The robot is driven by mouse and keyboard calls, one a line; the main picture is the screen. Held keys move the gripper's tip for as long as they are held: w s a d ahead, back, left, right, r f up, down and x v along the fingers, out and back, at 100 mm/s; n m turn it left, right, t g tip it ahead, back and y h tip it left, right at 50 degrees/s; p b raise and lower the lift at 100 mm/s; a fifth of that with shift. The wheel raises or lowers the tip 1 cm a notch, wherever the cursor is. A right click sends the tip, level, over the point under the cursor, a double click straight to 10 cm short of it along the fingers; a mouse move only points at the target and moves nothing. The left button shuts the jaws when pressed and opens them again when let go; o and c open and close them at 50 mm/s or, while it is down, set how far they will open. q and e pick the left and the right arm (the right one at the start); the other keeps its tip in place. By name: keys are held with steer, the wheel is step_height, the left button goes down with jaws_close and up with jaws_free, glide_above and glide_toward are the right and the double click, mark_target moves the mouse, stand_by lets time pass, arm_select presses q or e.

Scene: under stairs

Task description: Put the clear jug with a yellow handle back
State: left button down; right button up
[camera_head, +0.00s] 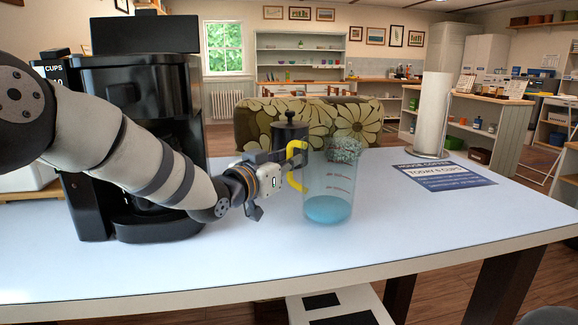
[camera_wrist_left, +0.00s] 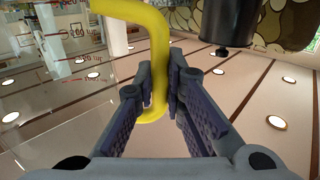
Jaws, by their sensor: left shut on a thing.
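The clear jug (camera_head: 328,192) has a yellow handle (camera_head: 296,152) on its left side and a blue tint at its base. It looks upright at the front of the white table; I cannot tell whether its base touches the tabletop. My left gripper (camera_head: 284,172) comes in from the left and is shut on the handle. In the left wrist view, the yellow handle (camera_wrist_left: 156,60) runs down between the fingers (camera_wrist_left: 160,105), with the jug's clear wall (camera_wrist_left: 60,70) and red marks to the left. My right gripper is not in view.
A black coffee machine (camera_head: 140,130) stands on the table (camera_head: 400,230) at left. A paper towel roll (camera_head: 432,115) and a dark printed sign (camera_head: 443,174) are at right. The front right tabletop is clear.

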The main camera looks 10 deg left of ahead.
arm_select(q)
steer(key=shift+f, duration=0.3)
steer(key=c, duration=1.7)
jaws_free()
steer(key=shift+f, duration=0.1)
steer(key=shift+o, duration=0.2)
steer(key=shift+r, duration=0.2)
steer(key=p+v, duration=0.2)
steer(key=v, duration=1)
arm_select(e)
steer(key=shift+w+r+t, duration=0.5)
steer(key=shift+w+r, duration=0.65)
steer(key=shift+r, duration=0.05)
